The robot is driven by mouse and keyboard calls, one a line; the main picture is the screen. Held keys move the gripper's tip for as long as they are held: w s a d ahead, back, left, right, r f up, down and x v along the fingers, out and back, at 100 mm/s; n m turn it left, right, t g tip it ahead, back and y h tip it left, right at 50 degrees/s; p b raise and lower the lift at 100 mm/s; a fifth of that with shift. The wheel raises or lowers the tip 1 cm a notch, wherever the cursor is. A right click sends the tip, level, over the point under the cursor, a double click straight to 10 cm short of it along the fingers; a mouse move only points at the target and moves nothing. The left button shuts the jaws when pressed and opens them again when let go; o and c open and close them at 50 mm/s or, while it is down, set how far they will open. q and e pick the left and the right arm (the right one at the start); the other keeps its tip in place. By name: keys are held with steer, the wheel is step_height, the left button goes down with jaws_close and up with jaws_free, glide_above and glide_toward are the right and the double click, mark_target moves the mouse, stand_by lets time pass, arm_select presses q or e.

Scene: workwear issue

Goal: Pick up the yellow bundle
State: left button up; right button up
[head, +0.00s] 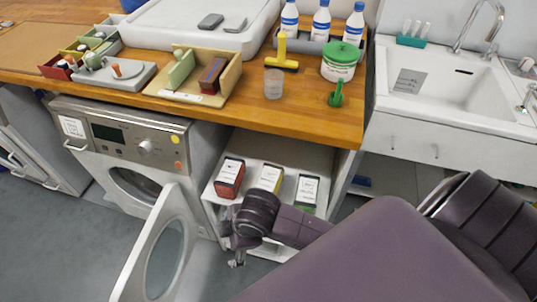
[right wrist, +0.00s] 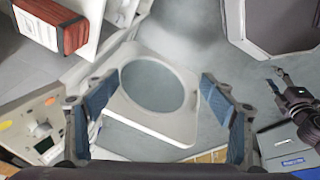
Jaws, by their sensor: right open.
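The yellow bundle (head: 270,178), with a white label on its face, stands in the low white shelf under the counter, between a red bundle (head: 229,178) and a green-and-dark bundle (head: 306,191). My right gripper (head: 237,260) is below and in front of the shelf, apart from the bundles. In the right wrist view its blue-padded fingers (right wrist: 160,108) are wide apart with nothing between them. I cannot make out the yellow bundle there. At that view's right edge is a dark arm end, seemingly my left gripper (right wrist: 276,84); its fingers are too small to read.
The open round washer door (head: 165,250) stands left of my right gripper and also shows beyond the fingers in the right wrist view (right wrist: 150,125). The red bundle (right wrist: 75,35) is at that view's upper left. The wooden counter (head: 310,118) overhangs the shelf (head: 215,198).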

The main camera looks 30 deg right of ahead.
steer(key=w+d+f+n+h, duration=0.1)
steer(key=w+d+f+n, duration=0.1)
steer(key=w+n, duration=0.25)
steer(key=n+h, duration=0.4)
steer(key=n, duration=0.3)
glide_above(268, 179)
steer(key=s+a, duration=0.1)
steer(key=a, duration=0.2)
steer(key=shift+d+f+g, duration=0.15)
steer(key=shift+d+g, duration=0.05)
steer(key=shift+g, duration=0.1)
steer(key=shift+h, duration=0.4)
steer(key=x, duration=0.8)
steer(key=shift+s+d, duration=0.15)
steer(key=shift+s, duration=0.25)
steer(key=c, duration=1.5)
